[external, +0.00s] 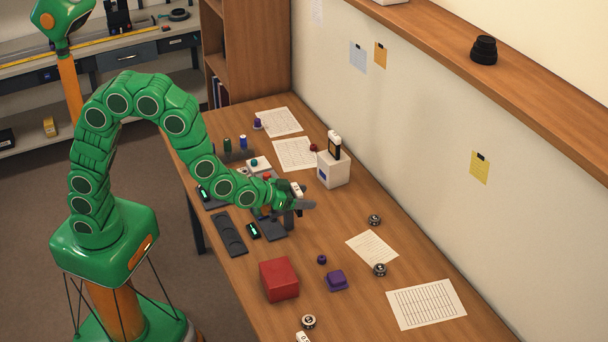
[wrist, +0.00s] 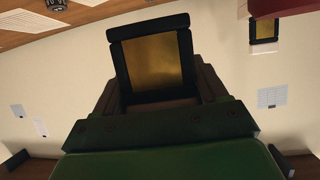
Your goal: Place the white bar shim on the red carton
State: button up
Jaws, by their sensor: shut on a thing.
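A small white piece (external: 296,188), which looks like the white bar shim, shows at my gripper (external: 304,206) in the external view. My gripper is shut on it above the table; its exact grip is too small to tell. In the wrist view the dark gripper parts frame a gold panel, and no white bar can be made out there. The red carton (external: 279,279) stands on the table nearer the front, below and left of my gripper and apart from it. Its top is bare.
A white box (external: 332,170) with a black item on it stands just behind my gripper. A purple block (external: 337,281) and a small purple knob (external: 321,259) are right of the carton. Dark trays (external: 229,234) lie to its upper left. Another white piece (external: 303,338) is cut off at the bottom edge.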

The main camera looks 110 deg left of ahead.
jog(key=w+d+r, duration=0.2)
jog(key=d, duration=0.7)
jog(key=n+g, duration=0.1)
send_over(284, 270)
jog(key=shift+y, duration=0.4)
jog(key=shift+f, duration=3.9)
jog(key=shift+f, duration=0.15)
jog(key=o, duration=1.1)
jog(key=shift+c, duration=0.2)
jog(key=shift+r, duration=0.2)
jog(key=v, duration=1.2)
